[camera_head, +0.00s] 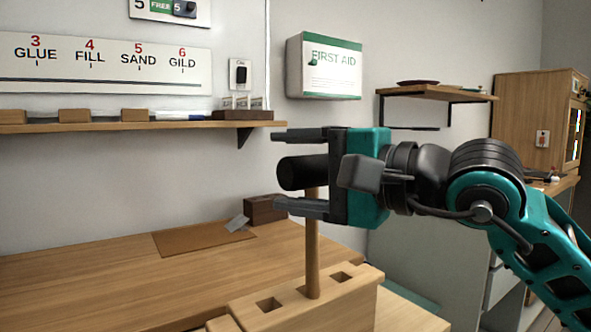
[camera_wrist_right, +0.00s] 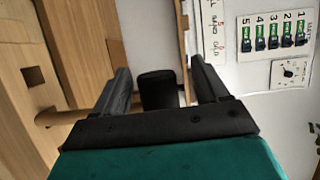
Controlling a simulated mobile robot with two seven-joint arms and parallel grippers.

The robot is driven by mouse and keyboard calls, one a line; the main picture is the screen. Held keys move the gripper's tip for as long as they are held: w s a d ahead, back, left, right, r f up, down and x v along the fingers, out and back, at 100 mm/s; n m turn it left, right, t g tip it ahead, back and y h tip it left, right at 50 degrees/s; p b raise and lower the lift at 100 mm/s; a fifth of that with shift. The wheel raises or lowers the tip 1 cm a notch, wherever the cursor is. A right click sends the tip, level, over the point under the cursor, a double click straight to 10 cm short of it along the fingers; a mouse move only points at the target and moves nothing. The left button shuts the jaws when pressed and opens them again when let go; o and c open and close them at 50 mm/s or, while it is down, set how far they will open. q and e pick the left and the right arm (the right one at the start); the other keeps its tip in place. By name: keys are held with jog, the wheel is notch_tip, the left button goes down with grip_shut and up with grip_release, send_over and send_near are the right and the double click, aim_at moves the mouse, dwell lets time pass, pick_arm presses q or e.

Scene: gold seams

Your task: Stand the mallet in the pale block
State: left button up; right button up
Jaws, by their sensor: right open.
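The mallet has a black cylindrical head (camera_head: 296,173) and a wooden handle (camera_head: 312,255). It stands upright with its handle's lower end in a hole of the pale block (camera_head: 335,306). Other square holes of the block show beside the handle and are empty. My right gripper (camera_head: 277,169) is open, with one finger above and one below the mallet's head in the head view. In the right wrist view the head (camera_wrist_right: 158,89) shows between the spread fingers, with gaps on both sides. My left gripper is not in view.
The pale block stands at the front of a wooden bench (camera_head: 120,280). A brown mat (camera_head: 195,238) and a dark brown block (camera_head: 264,209) lie behind it. A wall shelf (camera_head: 60,126) runs at the left, and a first aid box (camera_head: 325,70) hangs above.

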dwell(0.3)
jog(key=shift+s+d, duration=0.1)
jog(key=shift+d, duration=0.05)
jog(key=shift+v, duration=4.35)
jog(key=shift+r, duration=0.15)
notch_tip(320, 180, up, 6)
jog(key=p, duration=0.3)
jog(key=shift+p, duration=0.35)
